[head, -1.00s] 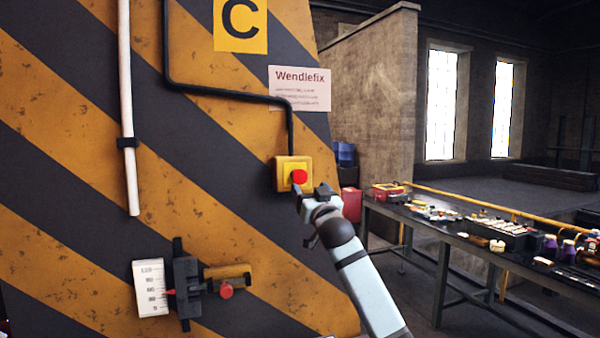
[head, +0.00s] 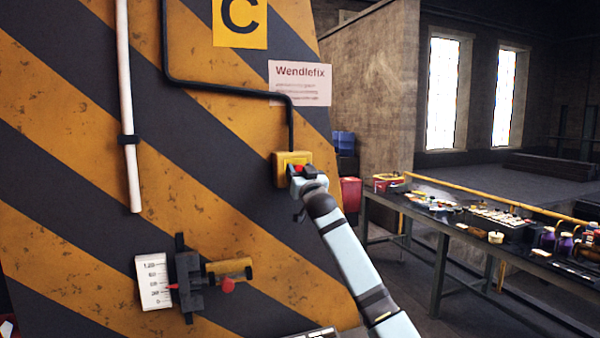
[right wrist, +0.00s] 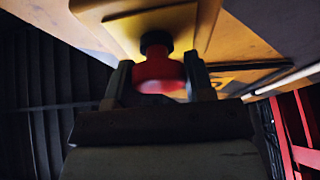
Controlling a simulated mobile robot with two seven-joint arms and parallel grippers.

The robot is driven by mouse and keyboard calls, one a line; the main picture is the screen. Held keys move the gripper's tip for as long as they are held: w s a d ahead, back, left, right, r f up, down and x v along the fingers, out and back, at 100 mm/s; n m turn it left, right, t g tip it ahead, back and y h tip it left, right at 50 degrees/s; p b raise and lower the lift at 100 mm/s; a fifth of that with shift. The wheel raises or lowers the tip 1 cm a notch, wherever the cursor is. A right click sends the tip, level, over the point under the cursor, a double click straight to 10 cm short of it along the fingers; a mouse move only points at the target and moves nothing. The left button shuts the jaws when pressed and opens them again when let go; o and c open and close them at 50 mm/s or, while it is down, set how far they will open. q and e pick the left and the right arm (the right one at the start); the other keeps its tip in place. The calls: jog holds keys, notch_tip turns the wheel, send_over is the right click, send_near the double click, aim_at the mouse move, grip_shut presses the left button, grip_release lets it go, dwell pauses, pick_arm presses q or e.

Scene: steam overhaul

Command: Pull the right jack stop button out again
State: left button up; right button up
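The red jack stop button (head: 298,168) sits on a yellow box (head: 279,170) on the striped panel. In the right wrist view, the red cap (right wrist: 159,74) stands out from the yellow plate on a short black neck. My right gripper (head: 300,172) is at the button, with one finger on each side of the cap. In the right wrist view, the fingers (right wrist: 159,80) appear to touch the cap's sides, shut on it. In the head view the gripper partly hides the button. My left gripper is not in view.
A lever device (head: 188,285) with a scale card (head: 153,281) is lower on the striped panel (head: 90,270). A black conduit (head: 292,125) runs down to the button box. A workbench (head: 440,222) with several small items stands at the right.

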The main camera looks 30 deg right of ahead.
jog(key=c, duration=0.5)
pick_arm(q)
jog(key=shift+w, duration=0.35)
pick_arm(e)
jog(key=shift+s+a+f, duration=0.15)
jog(key=shift+s, duration=0.35)
jog(key=o, duration=1.1)
jog(key=shift+s, duration=0.1)
jog(key=shift+o, duration=0.7)
jog(key=shift+s+r, duration=0.15)
jog(key=shift+r, duration=0.05)
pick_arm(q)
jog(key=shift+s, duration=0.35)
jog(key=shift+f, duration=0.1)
pick_arm(e)
jog(key=shift+f, duration=0.1)
